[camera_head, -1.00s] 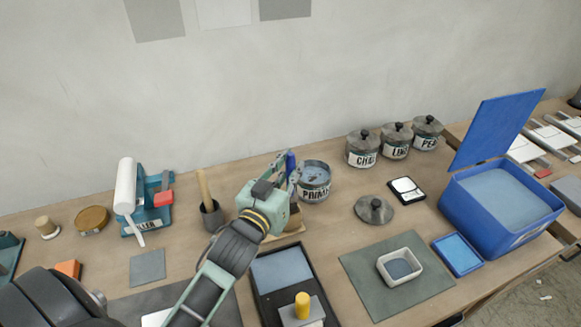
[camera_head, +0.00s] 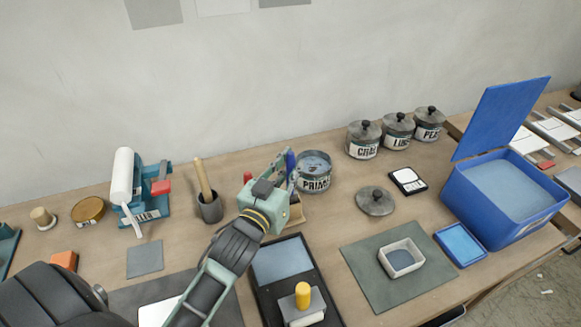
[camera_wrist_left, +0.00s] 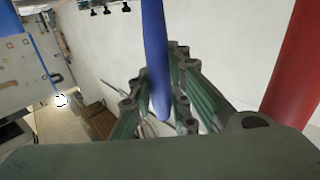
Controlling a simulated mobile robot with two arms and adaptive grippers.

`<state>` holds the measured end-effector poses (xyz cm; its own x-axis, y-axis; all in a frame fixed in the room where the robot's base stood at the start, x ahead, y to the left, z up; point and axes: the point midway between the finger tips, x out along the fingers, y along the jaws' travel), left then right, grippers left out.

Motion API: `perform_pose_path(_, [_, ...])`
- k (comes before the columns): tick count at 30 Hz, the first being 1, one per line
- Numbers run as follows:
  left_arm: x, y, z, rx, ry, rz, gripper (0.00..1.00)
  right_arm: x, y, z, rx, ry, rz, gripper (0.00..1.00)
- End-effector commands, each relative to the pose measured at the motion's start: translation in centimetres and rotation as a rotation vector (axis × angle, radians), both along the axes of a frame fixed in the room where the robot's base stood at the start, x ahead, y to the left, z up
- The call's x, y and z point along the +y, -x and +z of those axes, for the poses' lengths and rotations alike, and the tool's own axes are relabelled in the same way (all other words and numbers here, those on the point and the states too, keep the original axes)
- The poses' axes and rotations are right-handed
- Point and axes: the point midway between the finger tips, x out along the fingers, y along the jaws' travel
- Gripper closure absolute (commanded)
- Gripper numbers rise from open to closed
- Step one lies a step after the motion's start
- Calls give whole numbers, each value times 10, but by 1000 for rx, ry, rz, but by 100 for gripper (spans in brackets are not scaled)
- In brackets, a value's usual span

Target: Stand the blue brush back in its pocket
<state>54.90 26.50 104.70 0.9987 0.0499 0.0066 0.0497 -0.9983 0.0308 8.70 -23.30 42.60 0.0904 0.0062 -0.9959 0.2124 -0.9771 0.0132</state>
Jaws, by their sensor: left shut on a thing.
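The blue brush (camera_head: 291,160) is upright between the fingers of my left gripper (camera_head: 286,172), which is shut on it. In the left wrist view, the blue handle (camera_wrist_left: 156,60) stands between the green finger links. My gripper is just left of the primer pot, over a tan wooden holder (camera_head: 297,214) that it mostly hides. The pockets and the brush's lower end are hidden. A red handle (camera_head: 248,177) shows behind the gripper, and stands large at the right in the left wrist view (camera_wrist_left: 297,65). My right gripper is not in view.
The open primer pot (camera_head: 315,180) stands close at right. A mortar with a wooden pestle (camera_head: 206,190) stands at left. A black tray (camera_head: 265,298) lies in front. A loose lid (camera_head: 375,201) and an open blue bin (camera_head: 500,205) are further right.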

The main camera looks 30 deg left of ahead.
Motion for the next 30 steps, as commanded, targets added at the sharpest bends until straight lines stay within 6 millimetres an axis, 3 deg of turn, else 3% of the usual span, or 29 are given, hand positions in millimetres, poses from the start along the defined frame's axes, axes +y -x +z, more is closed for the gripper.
perform_pose_path(30, [0, 0, -26, 0, 0, 0, 100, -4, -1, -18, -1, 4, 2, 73])
